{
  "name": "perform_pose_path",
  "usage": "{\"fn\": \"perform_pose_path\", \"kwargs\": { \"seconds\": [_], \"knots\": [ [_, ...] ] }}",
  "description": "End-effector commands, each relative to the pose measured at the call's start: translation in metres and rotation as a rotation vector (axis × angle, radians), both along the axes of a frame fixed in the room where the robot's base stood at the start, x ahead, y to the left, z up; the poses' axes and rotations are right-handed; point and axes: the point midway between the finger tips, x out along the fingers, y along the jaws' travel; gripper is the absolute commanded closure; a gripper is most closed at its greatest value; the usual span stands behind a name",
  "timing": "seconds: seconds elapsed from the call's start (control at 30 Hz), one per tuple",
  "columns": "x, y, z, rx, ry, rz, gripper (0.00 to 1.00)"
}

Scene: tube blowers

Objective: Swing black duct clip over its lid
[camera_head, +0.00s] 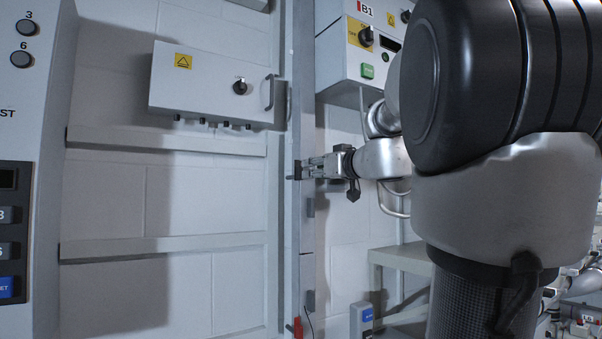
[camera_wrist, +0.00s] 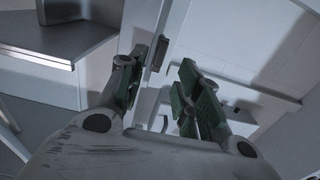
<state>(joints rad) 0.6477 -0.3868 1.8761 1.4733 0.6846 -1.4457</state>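A tall, narrow grey duct (camera_head: 306,235) runs upright along the wall panel's edge. Small dark clips sit along it, one (camera_head: 310,207) just below my gripper and another (camera_head: 310,301) lower down. My gripper (camera_head: 302,171) reaches the duct from the right, its fingertips at the duct's front edge. In the wrist view its green-padded fingers (camera_wrist: 163,76) are spread apart. A dark clip (camera_wrist: 160,52) on the duct shows just beyond and between the fingertips. I cannot tell whether a finger touches it. The lid's seam is too small to make out.
A grey box (camera_head: 212,85) with a handle hangs left of the duct, and a B1 control box (camera_head: 352,55) stands upper right. A shelf (camera_head: 400,258) is lower right. A button panel (camera_head: 25,150) stands at far left. A red item (camera_head: 298,327) hangs low by the duct.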

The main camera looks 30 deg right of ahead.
Motion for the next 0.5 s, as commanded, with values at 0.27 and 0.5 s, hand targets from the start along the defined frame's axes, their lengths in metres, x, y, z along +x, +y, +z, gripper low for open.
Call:
{"fn": "perform_pose_path", "kwargs": {
  "seconds": [0.27,0.5],
  "knots": [
    [0.047,0.003,-0.001,0.003,0.002,0.004,0.66],
    [0.070,0.003,-0.001,0.002,0.002,0.002,0.66]
  ]
}}
